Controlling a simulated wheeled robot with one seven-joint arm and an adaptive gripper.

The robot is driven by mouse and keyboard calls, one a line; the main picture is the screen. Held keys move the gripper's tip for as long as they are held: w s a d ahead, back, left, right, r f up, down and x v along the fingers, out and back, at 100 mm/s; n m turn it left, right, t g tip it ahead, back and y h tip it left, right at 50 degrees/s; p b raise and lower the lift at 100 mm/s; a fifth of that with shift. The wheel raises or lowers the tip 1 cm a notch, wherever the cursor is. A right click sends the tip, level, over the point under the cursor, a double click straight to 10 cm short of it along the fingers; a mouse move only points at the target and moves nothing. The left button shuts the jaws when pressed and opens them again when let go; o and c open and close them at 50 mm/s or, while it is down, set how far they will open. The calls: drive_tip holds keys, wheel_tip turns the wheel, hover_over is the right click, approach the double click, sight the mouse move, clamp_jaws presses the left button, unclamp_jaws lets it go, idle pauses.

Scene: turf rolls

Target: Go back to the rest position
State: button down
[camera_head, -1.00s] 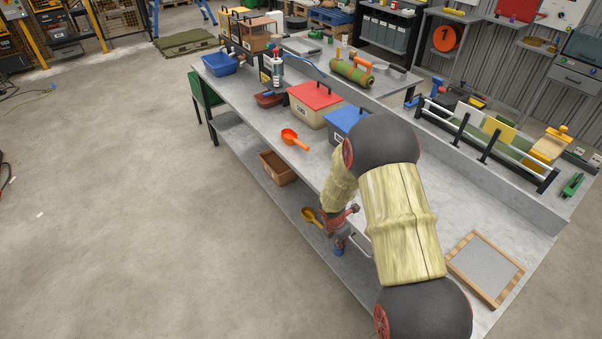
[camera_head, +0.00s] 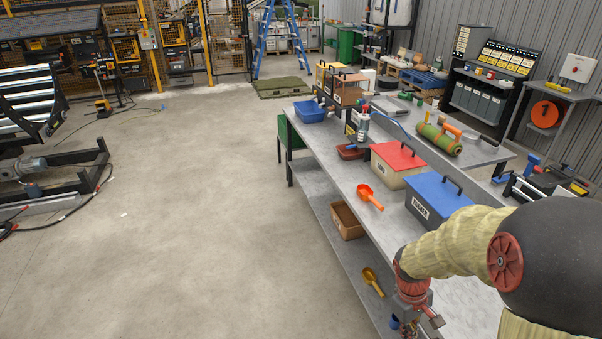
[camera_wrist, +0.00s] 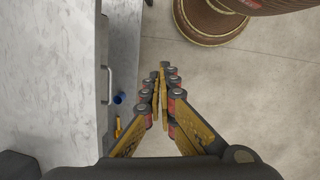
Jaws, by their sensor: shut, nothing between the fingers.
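My gripper (camera_wrist: 162,82) is shut and empty in the wrist view, its fingertips meeting above the concrete floor. In the head view, my wrist is at the lower right beside the front edge of the grey workbench (camera_head: 333,171), and the fingers are mostly cut off or hidden there. My arm, in a pale yellow sleeve, reaches in from the right and covers the near part of the bench. In the wrist view the bench edge runs along the left, with a handle (camera_wrist: 106,85) on its front.
A red-lidded box (camera_head: 398,160), a blue-lidded box (camera_head: 437,198) and an orange scoop (camera_head: 369,196) stand on the bench. The lower shelf holds a brown bin (camera_head: 346,221) and a yellow scoop (camera_head: 372,281). The floor (camera_head: 200,220) left of the bench is open. Rails and a roller stand are far left.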

drive_tip(key=s+a+r+m+t+y+b, duration=0.1)
drive_tip(key=s+a+r, duration=0.4)
drive_tip(key=r, duration=0.7)
drive_tip(key=s+a+r+m+t+y+b, duration=0.1)
drive_tip(key=s+a+r+m+t, duration=0.3)
drive_tip(key=r, duration=0.8)
drive_tip(key=s+t, duration=0.2)
drive_tip(key=shift+s+a, duration=0.3)
drive_tip(key=shift+a, duration=0.1)
